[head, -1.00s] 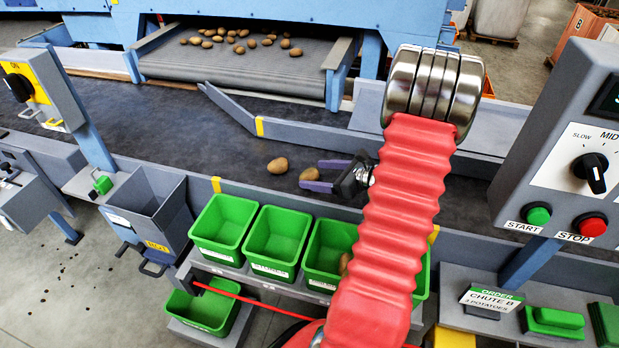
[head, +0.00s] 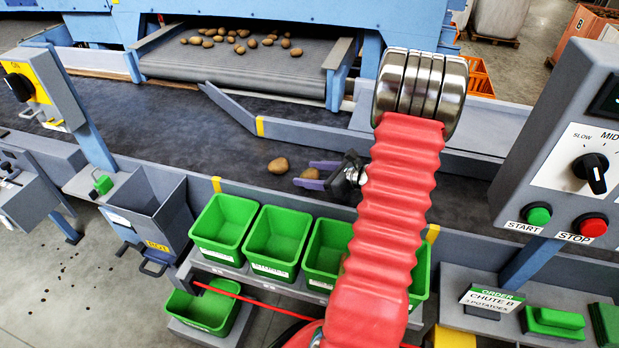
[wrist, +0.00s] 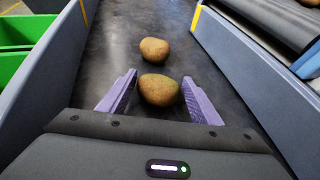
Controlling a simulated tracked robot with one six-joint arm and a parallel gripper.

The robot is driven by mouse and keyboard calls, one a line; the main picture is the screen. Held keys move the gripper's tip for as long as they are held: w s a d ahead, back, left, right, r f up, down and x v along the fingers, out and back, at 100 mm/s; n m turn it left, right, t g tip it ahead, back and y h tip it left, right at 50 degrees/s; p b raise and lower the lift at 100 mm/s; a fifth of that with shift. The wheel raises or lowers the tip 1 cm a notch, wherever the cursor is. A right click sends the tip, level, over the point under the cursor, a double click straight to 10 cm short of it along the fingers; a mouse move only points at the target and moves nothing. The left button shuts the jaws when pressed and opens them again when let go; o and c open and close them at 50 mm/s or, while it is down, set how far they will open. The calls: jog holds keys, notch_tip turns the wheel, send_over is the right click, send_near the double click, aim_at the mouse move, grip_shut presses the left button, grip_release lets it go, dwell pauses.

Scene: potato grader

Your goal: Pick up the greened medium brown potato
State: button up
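A brown potato with a greenish tint along its right edge (wrist: 160,90) lies on the dark belt, between my gripper's two purple fingers. It also shows in the head view (head: 311,173), partly hidden by the fingers. My gripper (wrist: 159,77) is open, with a finger on each side of this potato and visible gaps beside it. It also shows in the head view (head: 304,174), low over the belt. A second brown potato (wrist: 154,50) lies just beyond the fingertips, apart from the first; the head view shows it to the left (head: 278,165). I see no clear green on it.
Green bins (head: 222,228) stand along the belt's near side. A grey guide rail (head: 290,131) runs along the far side. Several potatoes (head: 240,49) lie on the feed conveyor behind. The belt (head: 150,135) to the left is clear.

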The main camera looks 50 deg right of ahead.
aim_at(311, 171)
jog(key=c, duration=0.7)
jog(key=shift+c, duration=0.2)
jog(key=shift+r, duration=5.05)
